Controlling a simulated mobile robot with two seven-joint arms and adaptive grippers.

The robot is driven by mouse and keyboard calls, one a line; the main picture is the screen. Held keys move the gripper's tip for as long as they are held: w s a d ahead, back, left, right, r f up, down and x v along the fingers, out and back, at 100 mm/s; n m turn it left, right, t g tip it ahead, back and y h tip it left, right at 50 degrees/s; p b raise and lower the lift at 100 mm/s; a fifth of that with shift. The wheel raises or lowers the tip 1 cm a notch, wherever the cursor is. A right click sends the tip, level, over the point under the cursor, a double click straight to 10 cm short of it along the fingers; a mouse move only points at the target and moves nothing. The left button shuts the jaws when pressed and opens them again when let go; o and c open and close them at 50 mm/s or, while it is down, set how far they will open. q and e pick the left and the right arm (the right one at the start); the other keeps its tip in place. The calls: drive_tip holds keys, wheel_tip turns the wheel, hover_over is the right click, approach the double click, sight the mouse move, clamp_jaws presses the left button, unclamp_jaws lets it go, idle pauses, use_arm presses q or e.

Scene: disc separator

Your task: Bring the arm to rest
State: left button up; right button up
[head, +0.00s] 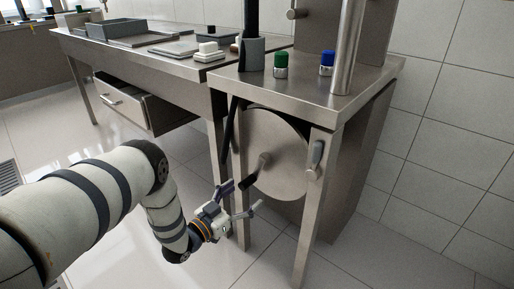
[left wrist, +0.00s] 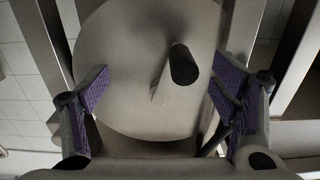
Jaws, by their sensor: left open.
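My left arm (head: 80,205) reaches in from the left in the head view. Its gripper (head: 238,199) is open and empty, in front of the disc separator's lower part. A round metal disc (head: 275,150) is mounted under the small metal table. A crank with a dark handle (head: 249,181) stands out from the disc, close to the open fingers. In the left wrist view the disc (left wrist: 130,90) fills the middle, and the dark handle (left wrist: 183,64) shows between the two purple-padded fingers without visible contact. My right gripper is not in view.
The separator table (head: 300,90) carries a green-capped jar (head: 281,65), a blue-capped jar (head: 327,63) and a metal post. A long bench (head: 150,48) with trays and an open drawer (head: 125,103) stands to the left. The tiled floor (head: 110,262) around my arm is clear.

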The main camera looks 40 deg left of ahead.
use_arm(q)
drive_tip(key=s+p, duration=0.1)
drive_tip(key=s, duration=0.3)
drive_tip(key=shift+s+a, duration=0.15)
